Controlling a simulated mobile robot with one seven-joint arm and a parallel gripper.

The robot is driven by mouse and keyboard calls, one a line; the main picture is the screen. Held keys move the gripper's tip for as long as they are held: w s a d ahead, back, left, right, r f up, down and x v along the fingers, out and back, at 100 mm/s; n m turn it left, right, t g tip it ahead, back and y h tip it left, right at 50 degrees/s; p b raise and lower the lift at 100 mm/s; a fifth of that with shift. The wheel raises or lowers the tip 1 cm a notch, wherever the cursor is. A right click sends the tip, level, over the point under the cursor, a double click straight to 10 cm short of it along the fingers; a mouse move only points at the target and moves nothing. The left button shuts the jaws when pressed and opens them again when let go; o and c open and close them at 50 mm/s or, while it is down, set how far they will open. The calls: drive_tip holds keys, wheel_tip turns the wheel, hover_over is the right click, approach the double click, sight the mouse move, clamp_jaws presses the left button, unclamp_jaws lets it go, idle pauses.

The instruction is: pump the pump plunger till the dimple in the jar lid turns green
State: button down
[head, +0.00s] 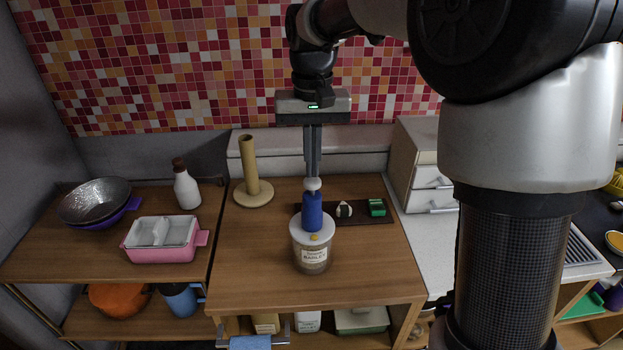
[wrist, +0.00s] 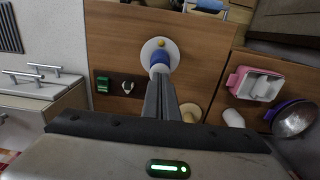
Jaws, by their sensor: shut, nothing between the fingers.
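The jar (head: 312,256), labelled barley, stands on the wooden counter with a pale lid (head: 298,226). A blue pump (head: 312,212) with a white knob, the pump plunger (head: 313,184), stands on the lid. The lid's dimple (head: 314,237) looks yellow-orange, and it also shows in the wrist view (wrist: 161,43). My gripper (head: 313,174) points straight down with its fingers shut and empty. The fingertips are at the top of the white knob, touching it or just above; I cannot tell which. In the wrist view the fingers (wrist: 160,82) partly cover the pump (wrist: 158,66).
A dark tray (head: 362,219) with a green item and a small white-and-dark item lies right behind the jar. A wooden paper-towel stand (head: 252,190) is at the back left. A pink dish (head: 162,250), white bottle (head: 186,186) and metal bowl (head: 95,202) stand further left. The counter left of the jar is clear.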

drive_tip(key=shift+f+b, duration=0.85)
drive_tip(key=shift+f, duration=0.65)
drive_tip(key=shift+r, duration=0.1)
drive_tip(key=shift+r+p, duration=1.5)
drive_tip(key=shift+p, duration=0.05)
wheel_tip(320, 180, up, 6)
drive_tip(key=p, duration=0.5)
drive_tip(key=shift+s, duration=0.1)
